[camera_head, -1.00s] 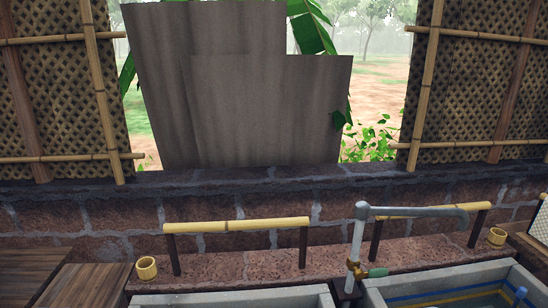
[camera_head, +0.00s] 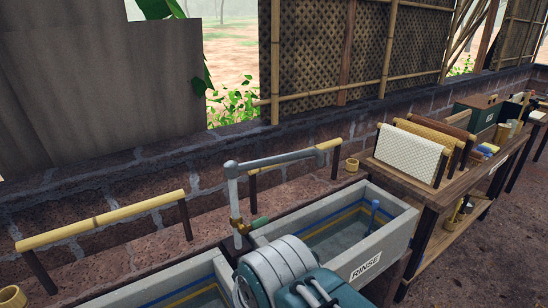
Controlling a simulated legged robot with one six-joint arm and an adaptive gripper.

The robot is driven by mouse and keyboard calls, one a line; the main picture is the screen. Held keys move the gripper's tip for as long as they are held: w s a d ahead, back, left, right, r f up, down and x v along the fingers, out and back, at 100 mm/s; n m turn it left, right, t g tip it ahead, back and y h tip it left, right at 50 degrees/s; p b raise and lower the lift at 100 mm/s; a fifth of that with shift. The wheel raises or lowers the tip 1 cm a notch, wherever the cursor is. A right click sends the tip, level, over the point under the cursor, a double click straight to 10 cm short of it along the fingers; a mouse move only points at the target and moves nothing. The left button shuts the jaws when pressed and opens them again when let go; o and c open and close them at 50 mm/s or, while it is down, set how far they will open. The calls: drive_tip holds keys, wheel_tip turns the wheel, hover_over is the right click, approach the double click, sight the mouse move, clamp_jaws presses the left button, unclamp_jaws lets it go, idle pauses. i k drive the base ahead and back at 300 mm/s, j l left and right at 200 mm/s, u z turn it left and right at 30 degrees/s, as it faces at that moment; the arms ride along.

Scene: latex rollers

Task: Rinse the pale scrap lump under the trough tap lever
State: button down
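The trough tap (camera_head: 233,190) is an upright grey pipe whose long spout reaches right, over the rinse trough. Its green lever (camera_head: 259,223) sits on a brass valve low on the pipe. The concrete trough marked RINSE (camera_head: 395,238) is at centre right, with yellow and blue lines inside and a small blue upright piece (camera_head: 374,207) at its far right. I see no pale scrap lump. A grey and teal part of my arm shows at the bottom centre and covers part of the trough's near left. My gripper's fingers do not show.
A second trough (camera_head: 205,268) stands left of the tap. A bamboo rail (camera_head: 105,219) runs behind it. A wooden table (camera_head: 434,188) on the right carries racks with hanging sheets (camera_head: 408,153). Open dirt floor (camera_head: 490,265) lies at the lower right. A brick wall runs behind.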

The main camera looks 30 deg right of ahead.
sight(242, 229)
drive_tip(key=j+u, duration=0.2)
drive_tip(key=u, duration=0.2)
drive_tip(key=k+j+u, duration=0.1)
drive_tip(key=j+u, duration=0.35)
drive_tip(key=u, duration=0.3)
drive_tip(key=j+u, duration=0.35)
drive_tip(key=l+z, duration=0.1)
drive_tip(key=z, duration=2.35)
drive_tip(key=i+l+u, duration=0.2)
drive_tip(key=l, duration=0.15)
drive_tip(key=i+l+u, duration=0.2)
drive_tip(key=l, duration=0.15)
drive_tip(key=i+l+u, duration=0.2)
drive_tip(key=l, duration=0.2)
drive_tip(key=k+j, duration=0.05)
drive_tip(key=k, duration=0.05)
